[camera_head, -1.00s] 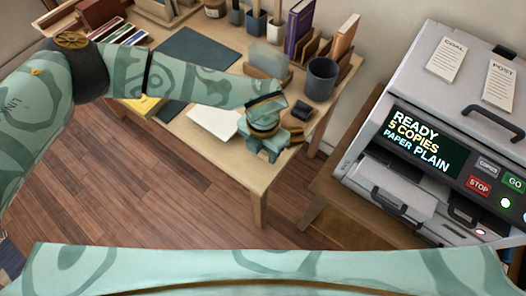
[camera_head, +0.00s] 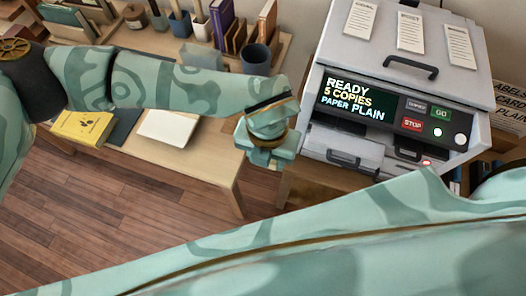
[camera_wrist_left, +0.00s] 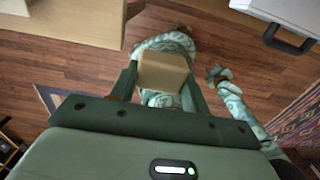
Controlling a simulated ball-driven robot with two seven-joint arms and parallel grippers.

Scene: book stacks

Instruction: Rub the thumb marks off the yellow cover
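The yellow-covered book (camera_head: 84,127) lies flat at the desk's front left in the head view, partly below my left arm. A dark design shows on its cover; I cannot make out thumb marks. My left gripper (camera_head: 266,160) is well to the right of the book, beyond the desk's front right corner and in front of the copier. In the left wrist view the left gripper (camera_wrist_left: 162,85) is shut on a tan block (camera_wrist_left: 164,73) between its fingers. My right gripper (camera_wrist_left: 217,74) shows small in the wrist view, over the floor; its opening is unclear.
Wooden floor (camera_head: 110,215) is clear in front of the desk.

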